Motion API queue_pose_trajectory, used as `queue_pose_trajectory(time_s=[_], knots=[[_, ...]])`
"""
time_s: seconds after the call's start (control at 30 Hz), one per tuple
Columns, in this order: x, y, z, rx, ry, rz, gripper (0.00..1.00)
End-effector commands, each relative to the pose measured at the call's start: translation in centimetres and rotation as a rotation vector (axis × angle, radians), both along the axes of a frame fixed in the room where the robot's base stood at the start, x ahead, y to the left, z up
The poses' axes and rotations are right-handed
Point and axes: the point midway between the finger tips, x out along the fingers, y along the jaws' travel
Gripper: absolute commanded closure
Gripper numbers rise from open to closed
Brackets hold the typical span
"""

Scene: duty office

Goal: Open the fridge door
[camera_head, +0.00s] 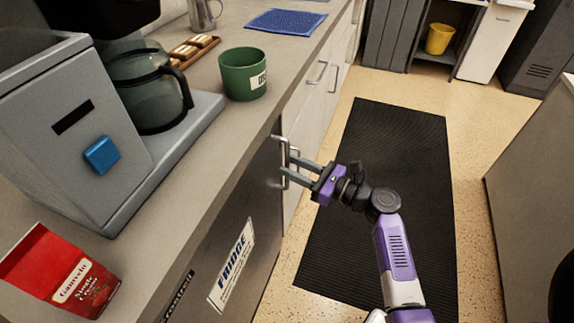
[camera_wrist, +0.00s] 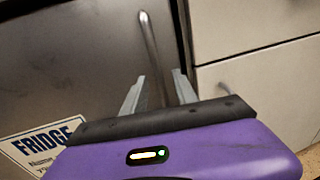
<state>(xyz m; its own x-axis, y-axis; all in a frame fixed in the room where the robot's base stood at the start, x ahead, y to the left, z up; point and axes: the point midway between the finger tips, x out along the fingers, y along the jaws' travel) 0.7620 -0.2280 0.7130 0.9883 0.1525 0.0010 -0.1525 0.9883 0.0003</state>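The fridge (camera_head: 262,205) is a grey metal front under the counter with a white FRIDGE label; its door looks shut. It fills the left of the wrist view (camera_wrist: 70,65). A thin upright metal handle (camera_head: 284,152) is at the door's far edge, and it also shows in the wrist view (camera_wrist: 149,45). My gripper (camera_head: 287,165) reaches the handle from the right. In the wrist view its fingers (camera_wrist: 159,92) stand apart, one on each side of the handle's lower part. The gripper is open; I cannot tell whether either finger touches the bar.
White drawers (camera_wrist: 255,85) with handles adjoin the fridge. The counter (camera_head: 215,150) above holds a coffee maker (camera_head: 75,140), a green mug (camera_head: 242,73) and a red packet (camera_head: 60,270). A black mat (camera_head: 400,150) covers clear floor. A grey cabinet (camera_head: 530,190) stands at right.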

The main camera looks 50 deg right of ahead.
Motion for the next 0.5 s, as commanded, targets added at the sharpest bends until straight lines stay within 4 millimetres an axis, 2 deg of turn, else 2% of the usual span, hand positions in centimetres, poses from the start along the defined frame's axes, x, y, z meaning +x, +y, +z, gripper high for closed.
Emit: queue_pose_trajectory(time_s=[0.2,0.5], knots=[[2.0,0.3,0.0,-0.001,0.000,-0.001,0.66],[2.2,0.3,0.0,-0.002,0.001,-0.001,0.66]])
